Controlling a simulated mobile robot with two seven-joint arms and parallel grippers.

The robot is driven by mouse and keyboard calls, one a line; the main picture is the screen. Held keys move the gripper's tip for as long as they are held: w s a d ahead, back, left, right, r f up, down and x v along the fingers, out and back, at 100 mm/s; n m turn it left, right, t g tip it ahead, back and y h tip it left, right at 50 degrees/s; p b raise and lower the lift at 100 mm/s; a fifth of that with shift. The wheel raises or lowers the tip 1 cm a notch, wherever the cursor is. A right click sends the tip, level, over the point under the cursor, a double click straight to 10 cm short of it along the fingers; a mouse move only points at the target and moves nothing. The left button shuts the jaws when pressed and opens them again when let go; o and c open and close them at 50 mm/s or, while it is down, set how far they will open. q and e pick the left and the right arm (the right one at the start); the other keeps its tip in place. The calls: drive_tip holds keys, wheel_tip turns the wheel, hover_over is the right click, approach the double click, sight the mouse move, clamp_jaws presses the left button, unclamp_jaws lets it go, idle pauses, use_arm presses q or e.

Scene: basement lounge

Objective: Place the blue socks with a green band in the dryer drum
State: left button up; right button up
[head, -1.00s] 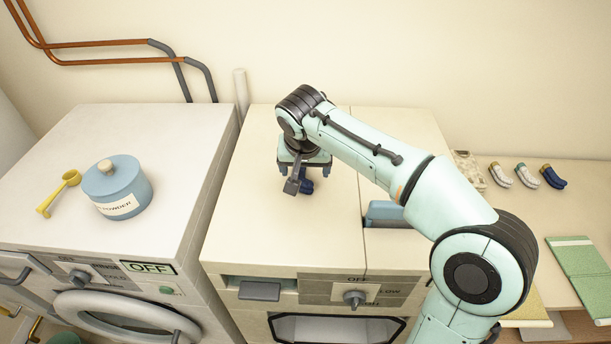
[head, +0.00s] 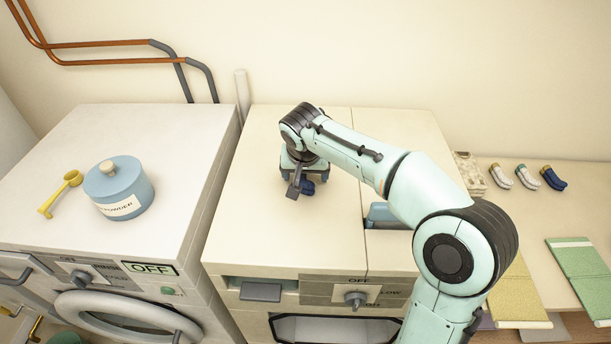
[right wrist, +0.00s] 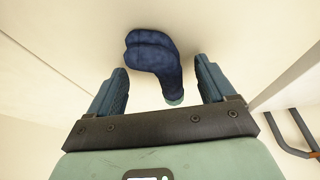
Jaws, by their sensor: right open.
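The blue socks (head: 308,187) lie on top of the middle machine (head: 285,235), partly hidden by my right gripper in the head view. In the right wrist view the dark blue socks (right wrist: 150,50) show with a pale green band at the near end. My right gripper (head: 300,183) is over them, its fingers open; in the wrist view the band end is between the fingers (right wrist: 160,80) and the foot end reaches beyond them. The middle machine, marked LOW, seems to be the dryer. Its dark-framed front (head: 338,328) is cut off by the picture's edge. My left gripper is out of view.
A washer (head: 60,215) at left carries a blue powder jar (head: 122,190) and a yellow scoop (head: 60,195). Several other small socks (head: 527,177) and folded cloths (head: 580,265) lie on the shelf at right. The middle machine's left top is clear.

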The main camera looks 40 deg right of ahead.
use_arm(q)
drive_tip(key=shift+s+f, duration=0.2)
use_arm(e)
drive_tip(key=shift+f, duration=0.15)
drive_tip(key=c, duration=1.2)
drive_tip(key=shift+o, duration=0.2)
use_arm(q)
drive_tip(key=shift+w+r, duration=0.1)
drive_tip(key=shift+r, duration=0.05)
use_arm(e)
drive_tip(key=shift+r, duration=0.35)
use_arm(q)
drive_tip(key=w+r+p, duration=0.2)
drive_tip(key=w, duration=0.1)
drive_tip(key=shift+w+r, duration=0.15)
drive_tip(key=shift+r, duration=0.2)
use_arm(e)
wheel_tip(320, 180, up, 20)
